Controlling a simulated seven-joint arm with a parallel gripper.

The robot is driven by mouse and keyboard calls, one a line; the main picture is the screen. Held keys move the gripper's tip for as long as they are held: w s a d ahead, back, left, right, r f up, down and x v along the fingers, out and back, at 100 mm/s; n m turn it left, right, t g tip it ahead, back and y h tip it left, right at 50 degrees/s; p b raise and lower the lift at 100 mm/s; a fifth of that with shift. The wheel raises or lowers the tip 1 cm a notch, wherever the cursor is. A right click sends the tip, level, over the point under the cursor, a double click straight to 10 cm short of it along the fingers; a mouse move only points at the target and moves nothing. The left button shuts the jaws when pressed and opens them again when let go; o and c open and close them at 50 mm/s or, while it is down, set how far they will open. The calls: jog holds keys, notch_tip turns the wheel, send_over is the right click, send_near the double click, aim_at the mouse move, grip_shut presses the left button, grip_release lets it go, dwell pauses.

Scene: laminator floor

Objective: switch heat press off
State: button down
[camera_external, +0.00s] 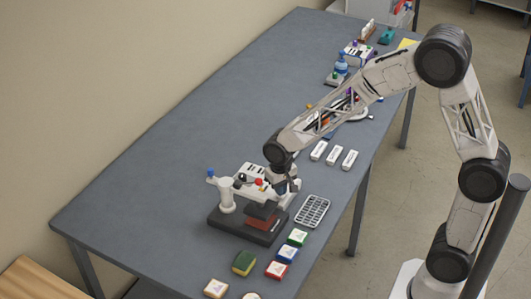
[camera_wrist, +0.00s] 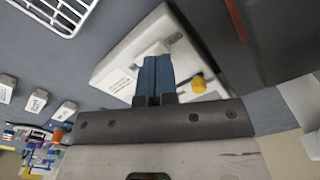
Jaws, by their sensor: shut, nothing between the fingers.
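The heat press (camera_external: 228,222) stands near the front of the grey table in the external view. It has a dark base, a white post with a blue knob, a white head with dark and red parts on top, and a reddish-brown block below. My gripper (camera_external: 291,187) is at the right end of the head. In the wrist view my gripper (camera_wrist: 154,78) is shut and empty, its fingertips over a white housing (camera_wrist: 118,68) that seems to be the press head. A yellow-orange knob (camera_wrist: 198,84) is just right of the fingers. I cannot tell the switch's position or whether the fingers touch it.
A light wire rack (camera_external: 313,210) lies right of the press. Three white blocks (camera_external: 334,154) lie farther back. A green-yellow sponge (camera_external: 244,262) and several small coloured boxes (camera_external: 287,253) are in front. The table (camera_external: 150,190) is clear on the left.

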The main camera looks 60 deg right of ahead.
jog(key=shift+f, duration=0.65)
dwell(0.6)
jog(key=shift+r, duration=3.5)
